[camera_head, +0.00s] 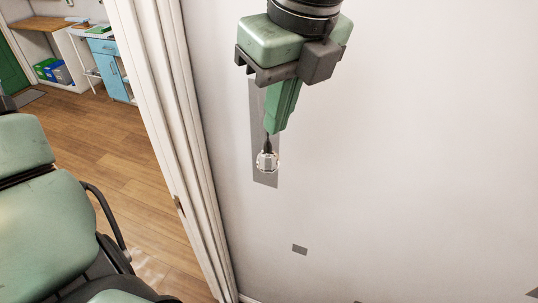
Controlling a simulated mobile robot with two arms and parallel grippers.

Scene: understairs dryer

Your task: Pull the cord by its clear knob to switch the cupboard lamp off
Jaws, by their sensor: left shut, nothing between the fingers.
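The clear knob (267,162) hangs in front of the white wall, with a dark tapered piece at its top. The cord above it is hidden behind my gripper or too thin to make out. My left gripper (272,130) comes down from the top of the picture with its green fingers pointing down. It is shut and empty, its fingertips just above the knob in the picture. I cannot tell the gap in depth. The cupboard lamp is not in view. My right gripper is not in view.
A grey strip (265,181) is on the white wall behind the knob. A white door frame (172,130) stands left of it, opening onto a wooden floor (105,125) with a blue cabinet (112,72) farther back. The wall to the right is clear, with small grey patches lower down.

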